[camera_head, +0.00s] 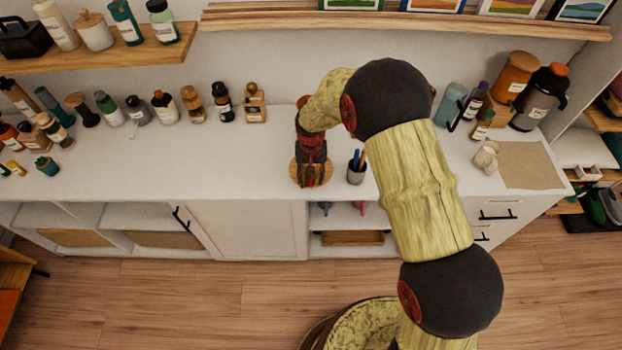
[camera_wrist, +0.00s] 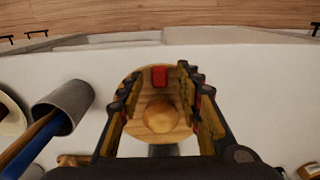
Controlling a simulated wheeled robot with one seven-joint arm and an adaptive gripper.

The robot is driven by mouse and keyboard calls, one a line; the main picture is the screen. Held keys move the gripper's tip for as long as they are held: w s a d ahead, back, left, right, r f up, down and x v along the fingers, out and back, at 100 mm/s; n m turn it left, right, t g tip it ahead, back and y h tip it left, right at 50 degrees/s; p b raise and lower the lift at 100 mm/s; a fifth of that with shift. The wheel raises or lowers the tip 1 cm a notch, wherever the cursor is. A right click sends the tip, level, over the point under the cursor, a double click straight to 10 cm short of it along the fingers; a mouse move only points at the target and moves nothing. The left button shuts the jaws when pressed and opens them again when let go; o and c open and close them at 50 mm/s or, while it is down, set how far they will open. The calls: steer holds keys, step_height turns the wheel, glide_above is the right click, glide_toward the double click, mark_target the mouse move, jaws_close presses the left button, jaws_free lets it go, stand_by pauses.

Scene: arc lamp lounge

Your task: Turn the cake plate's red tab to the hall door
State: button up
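The cake plate (camera_wrist: 136,84) is a round wooden disc with a raised round knob (camera_wrist: 159,116) at its middle. It lies on the white counter near the front edge and shows in the head view (camera_head: 296,173). Its red tab (camera_wrist: 159,76) sits on the rim toward the counter's front edge and the floor. My gripper (camera_wrist: 159,98) is over the plate, pointing down, with its fingers apart on either side of the knob. I see gaps between knob and fingers. In the head view my gripper (camera_head: 312,178) hides much of the plate. I cannot make out a hall door.
A dark cup of pens (camera_head: 356,170) stands close to the plate's right. Several bottles (camera_head: 164,107) line the counter's left and back. A white mug (camera_head: 486,157), a tan mat (camera_head: 530,165) and large canisters (camera_head: 541,97) are at the right. Counter left of the plate is clear.

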steer(key=shift+f, duration=0.1)
steer(key=shift+c, duration=1)
jaws_close()
